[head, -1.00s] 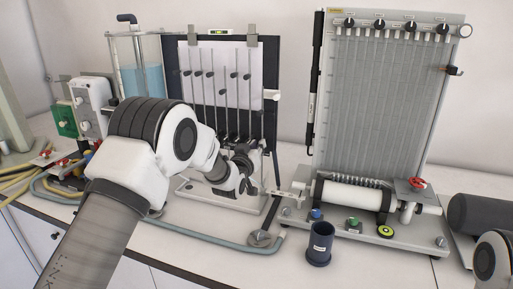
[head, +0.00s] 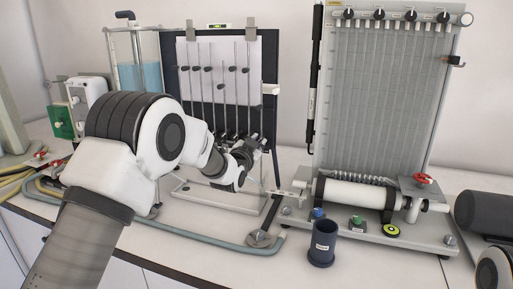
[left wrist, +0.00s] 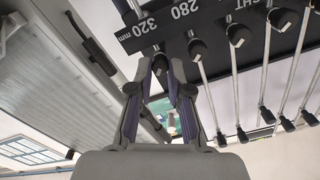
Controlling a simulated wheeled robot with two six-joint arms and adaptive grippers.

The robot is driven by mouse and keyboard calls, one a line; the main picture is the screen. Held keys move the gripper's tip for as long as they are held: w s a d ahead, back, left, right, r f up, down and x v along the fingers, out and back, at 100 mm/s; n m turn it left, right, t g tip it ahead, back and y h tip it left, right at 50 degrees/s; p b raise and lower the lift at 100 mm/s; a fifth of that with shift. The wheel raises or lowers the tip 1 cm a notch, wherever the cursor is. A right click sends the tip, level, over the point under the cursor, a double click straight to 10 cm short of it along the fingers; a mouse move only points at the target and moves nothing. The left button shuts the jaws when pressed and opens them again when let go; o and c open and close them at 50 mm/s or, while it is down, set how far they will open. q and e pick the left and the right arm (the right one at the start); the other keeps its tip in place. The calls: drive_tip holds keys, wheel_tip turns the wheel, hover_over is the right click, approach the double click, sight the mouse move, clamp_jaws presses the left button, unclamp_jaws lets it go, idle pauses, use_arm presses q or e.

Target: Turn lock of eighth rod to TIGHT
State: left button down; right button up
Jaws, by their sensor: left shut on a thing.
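The rod board (head: 272,75) stands behind my left arm in the head view, with several thin rods (head: 222,110) in front of a white sheet. My left gripper (head: 257,143) is at the board's lower right. In the left wrist view its fingers (left wrist: 159,72) are shut on a black lock knob (left wrist: 160,62), the end one of a row, beside the "320 mm" marking. Neighbouring black knobs (left wrist: 197,48) line up to the right, apart from the fingers. A black strip (left wrist: 205,18) carries numbers and a partly hidden "...GHT" word. The gripped knob's exact turn cannot be told.
A grey multi-tube manometer board (head: 385,90) stands to the right, with a red valve (head: 423,179) at its base. A dark blue cup (head: 321,243) and a hose (head: 215,243) lie in front. A water tank (head: 140,75) is at the left.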

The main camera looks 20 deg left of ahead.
use_arm(q)
drive_tip(key=shift+m, duration=0.5)
drive_tip(key=c, duration=1.4)
unclamp_jaws()
drive_tip(key=shift+w, duration=0.1)
drive_tip(key=shift+o, duration=0.2)
drive_tip(key=s, duration=1.1)
drive_tip(key=shift+s+a+f, duration=0.2)
drive_tip(key=shift+a+f, duration=0.05)
drive_tip(key=shift+a, duration=0.05)
